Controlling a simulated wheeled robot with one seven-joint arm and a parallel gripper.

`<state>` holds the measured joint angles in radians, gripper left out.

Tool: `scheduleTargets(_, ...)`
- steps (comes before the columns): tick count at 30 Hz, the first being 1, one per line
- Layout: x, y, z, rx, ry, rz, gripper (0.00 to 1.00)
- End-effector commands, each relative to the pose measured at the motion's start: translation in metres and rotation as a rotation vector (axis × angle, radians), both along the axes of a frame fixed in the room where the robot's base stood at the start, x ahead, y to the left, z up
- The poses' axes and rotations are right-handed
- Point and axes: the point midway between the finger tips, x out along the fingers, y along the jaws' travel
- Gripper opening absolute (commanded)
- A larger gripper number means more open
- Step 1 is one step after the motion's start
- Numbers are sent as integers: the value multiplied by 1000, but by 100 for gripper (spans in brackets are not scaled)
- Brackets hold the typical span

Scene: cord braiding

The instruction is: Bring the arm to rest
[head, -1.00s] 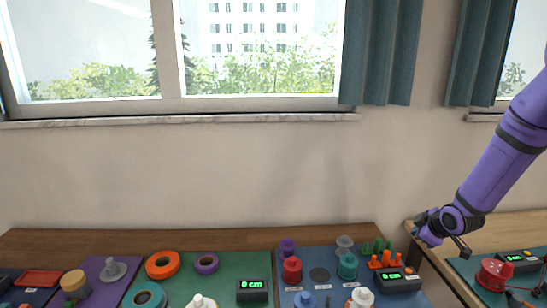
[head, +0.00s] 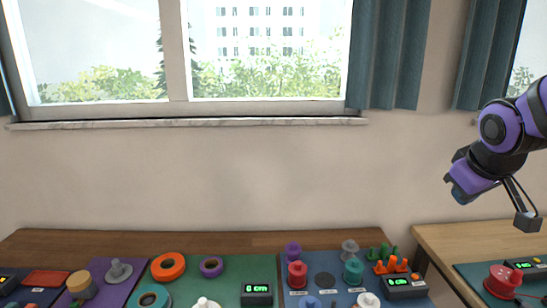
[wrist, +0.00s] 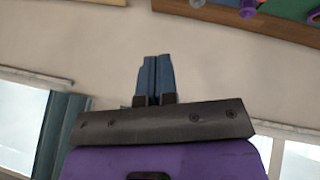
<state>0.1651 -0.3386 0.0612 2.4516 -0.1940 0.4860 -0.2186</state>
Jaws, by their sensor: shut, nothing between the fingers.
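My purple arm reaches in from the right edge of the head view. The wrist view looks mostly at bare wall.
The main table (head: 200,240) holds a green mat (head: 225,290) and a blue mat (head: 330,267) with spools, orange and purple rings, and counters reading 0 cm. A second table (head: 470,240) at the right holds a red spool (head: 502,281). The wall space around the gripper is free.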

Motion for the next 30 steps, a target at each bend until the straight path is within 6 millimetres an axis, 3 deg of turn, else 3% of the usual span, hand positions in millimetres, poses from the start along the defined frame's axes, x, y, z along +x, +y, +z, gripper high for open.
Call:
scheduleTargets(3, -36, 14, 18, 59, -2, -54, 0)
scheduleTargets(9, -95, 35, 34, 176, 16, -135, 0)
scheduleTargets(15, -136, 49, 40, 264, 39, -180, 0)
scheduleTargets(21, -150, 53, 40, 293, 51, -194, 0)
scheduleTargets(30, -150, 53, 40, 293, 51, -194, 0)
